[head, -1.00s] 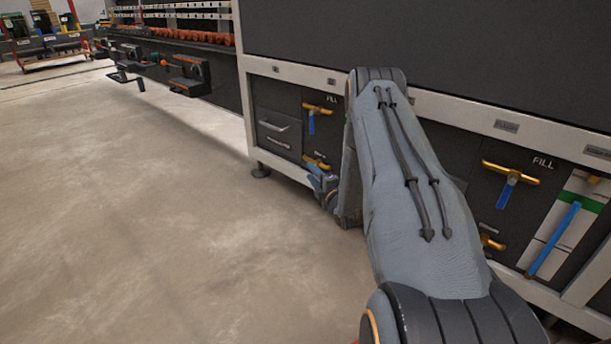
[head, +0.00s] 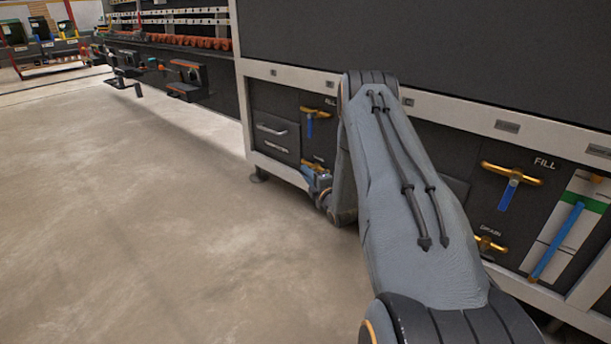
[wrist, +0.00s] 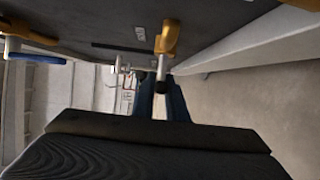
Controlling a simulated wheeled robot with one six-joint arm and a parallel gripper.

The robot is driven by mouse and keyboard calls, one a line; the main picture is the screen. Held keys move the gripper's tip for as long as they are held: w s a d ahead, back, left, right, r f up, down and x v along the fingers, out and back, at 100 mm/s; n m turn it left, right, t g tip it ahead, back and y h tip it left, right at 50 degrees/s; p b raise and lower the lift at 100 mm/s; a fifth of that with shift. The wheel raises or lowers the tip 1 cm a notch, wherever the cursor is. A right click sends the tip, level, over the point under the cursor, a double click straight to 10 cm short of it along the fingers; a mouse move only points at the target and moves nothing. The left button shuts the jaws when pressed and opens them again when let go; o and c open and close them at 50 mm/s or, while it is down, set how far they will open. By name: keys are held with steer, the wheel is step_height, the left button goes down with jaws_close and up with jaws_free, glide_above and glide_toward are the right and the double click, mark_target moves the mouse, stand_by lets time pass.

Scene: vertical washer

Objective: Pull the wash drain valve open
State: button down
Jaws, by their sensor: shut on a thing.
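The drain valve is a brass fitting (head: 314,164) low on the left dark panel of the washer, below a brass fill valve (head: 315,113) with a blue lever. In the wrist view the brass drain fitting (wrist: 168,38) is just beyond my fingers, with a pale stem coming toward them. My gripper (head: 318,181) is right at this valve, seen small and partly covered by my arm in the head view. In the wrist view my gripper's two dark blue fingers (wrist: 161,98) are shut around the valve's handle end, which is mostly hidden between them.
A second brass fill valve (head: 510,174) and drain valve (head: 490,243) sit on the right panel beside a sight gauge (head: 566,225). The washer's pale frame rail (head: 280,171) runs beneath the left panel. Open concrete floor (head: 150,240) lies to the left.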

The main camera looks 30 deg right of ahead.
steer(key=shift+a, duration=0.1)
steer(key=s+a+p, duration=0.2)
steer(key=a+p, duration=0.2)
steer(key=a, duration=0.2)
steer(key=shift+s+p, duration=0.15)
steer(key=shift+p, duration=0.25)
steer(key=shift+f, duration=0.1)
steer(key=c, duration=1.8)
jaws_free()
steer(key=shift+a, duration=0.2)
steer(key=shift+c, duration=0.2)
steer(key=shift+o, duration=0.4)
steer(key=shift+d, duration=0.3)
steer(key=s+p, duration=0.4)
steer(key=s, duration=0.4)
steer(key=shift+a, duration=0.2)
steer(key=shift+w, duration=0.1)
